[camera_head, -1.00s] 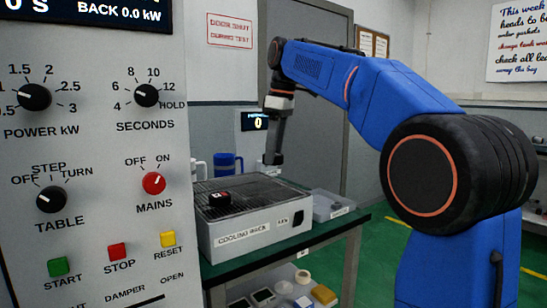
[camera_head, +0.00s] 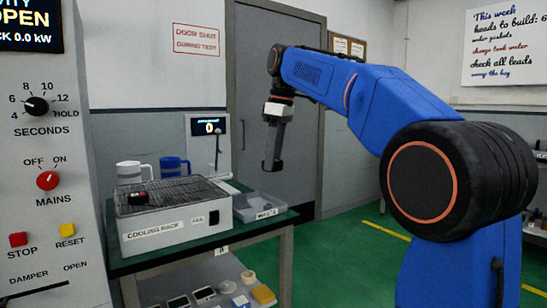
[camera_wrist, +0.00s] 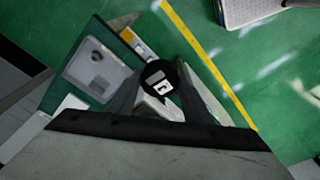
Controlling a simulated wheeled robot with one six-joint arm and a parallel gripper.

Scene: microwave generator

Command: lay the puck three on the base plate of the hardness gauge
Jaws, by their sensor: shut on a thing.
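My gripper (camera_head: 272,166) hangs pointing down over the right end of the bench, above the waste tray. In the wrist view its jaws (camera_wrist: 160,92) are shut on a round black puck (camera_wrist: 154,71) with a white label; its mark is too small to read. The hardness gauge (camera_head: 208,143) stands at the back of the bench, left of my gripper, its display showing 0. A pale base plate (camera_head: 226,178) shows low at its front, partly hidden behind the cooling rack. Another dark puck with a red mark (camera_head: 138,198) lies on the cooling rack.
The cooling rack (camera_head: 165,228) fills the bench's front left. The grey waste tray (camera_head: 262,207) sits to its right. A white mug (camera_head: 130,172) and a blue mug (camera_head: 173,166) stand behind the rack. The control panel (camera_head: 45,150) is at far left. Green floor lies open at right.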

